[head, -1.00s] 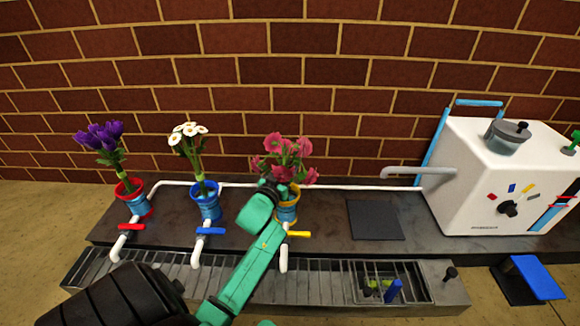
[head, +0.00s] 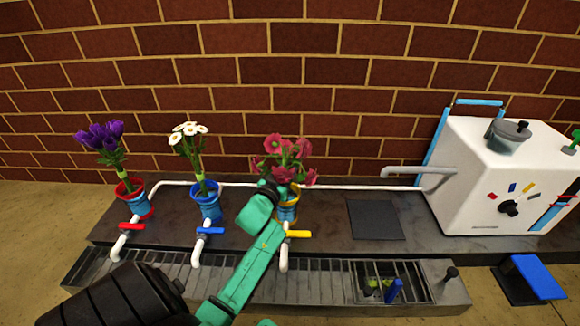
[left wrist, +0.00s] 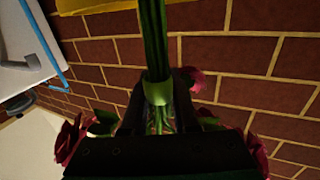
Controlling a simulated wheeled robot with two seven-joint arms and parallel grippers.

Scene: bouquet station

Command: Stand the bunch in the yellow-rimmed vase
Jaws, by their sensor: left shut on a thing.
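The bunch of crimson flowers (head: 288,150) stands roughly upright at the yellow-rimmed vase (head: 288,212), a blue pot with a yellow rim. My left gripper (head: 272,188) is at the bunch, just above the vase, and hides part of the rim. In the left wrist view my left gripper (left wrist: 158,105) is shut on the bunch near its green band (left wrist: 158,90). The green stems (left wrist: 153,40) run towards the yellow rim (left wrist: 95,5) at the top edge. I cannot tell how deep the stems sit. My right gripper is not in view.
A red-rimmed vase (head: 137,203) with purple flowers and a blue-rimmed vase (head: 206,207) with white flowers stand to the left. Taps with coloured handles and a grated trough (head: 330,280) lie in front. A white machine (head: 470,190) stands at right.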

